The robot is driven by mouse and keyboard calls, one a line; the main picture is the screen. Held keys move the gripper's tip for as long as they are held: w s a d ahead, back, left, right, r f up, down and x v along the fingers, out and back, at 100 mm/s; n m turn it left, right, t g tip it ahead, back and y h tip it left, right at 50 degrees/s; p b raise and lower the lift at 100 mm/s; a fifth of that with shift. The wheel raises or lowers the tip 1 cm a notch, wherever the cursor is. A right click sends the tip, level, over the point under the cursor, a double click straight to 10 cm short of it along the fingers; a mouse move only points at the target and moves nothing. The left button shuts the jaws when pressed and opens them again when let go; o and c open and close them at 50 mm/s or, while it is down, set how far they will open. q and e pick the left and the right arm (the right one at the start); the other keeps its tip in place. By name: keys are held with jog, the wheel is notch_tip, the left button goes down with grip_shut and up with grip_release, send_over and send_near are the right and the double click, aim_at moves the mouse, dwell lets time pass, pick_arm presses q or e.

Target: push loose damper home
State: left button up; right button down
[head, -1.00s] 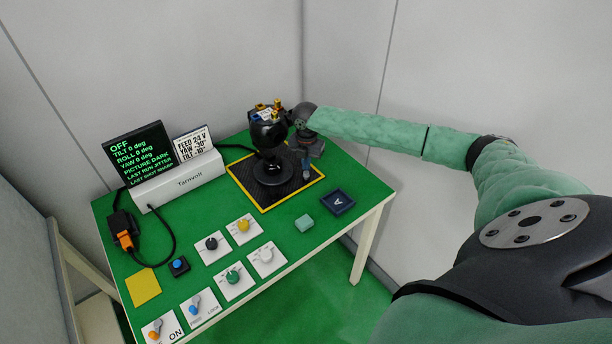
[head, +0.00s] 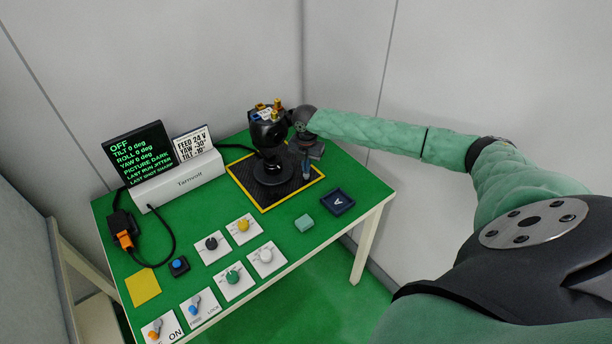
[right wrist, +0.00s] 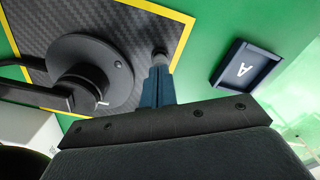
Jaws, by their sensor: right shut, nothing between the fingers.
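The black gimbal (head: 267,140) stands upright on its round base (head: 272,176), with small brass, blue and white parts on top. The base also shows in the right wrist view (right wrist: 88,70). My right gripper (head: 306,178) points down just right of the base, its blue fingers closed together and empty. In the right wrist view the closed fingertips (right wrist: 159,70) are at a small grey round piece (right wrist: 160,55) on the mat. It may be the loose damper; I cannot tell whether they touch or how far in it sits. My left gripper is out of view.
The gimbal stands on a black mat (head: 250,187) with a yellow border. A lit screen (head: 139,157), white box and several knob plates occupy the table's left and front.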

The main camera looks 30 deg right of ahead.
jog(key=shift+f, duration=0.45)
dwell(0.5)
jog(key=shift+r, duration=0.15)
jog(key=shift+r+p, duration=2.95)
jog(key=shift+r, duration=0.45)
jog(key=shift+s+f, duration=0.1)
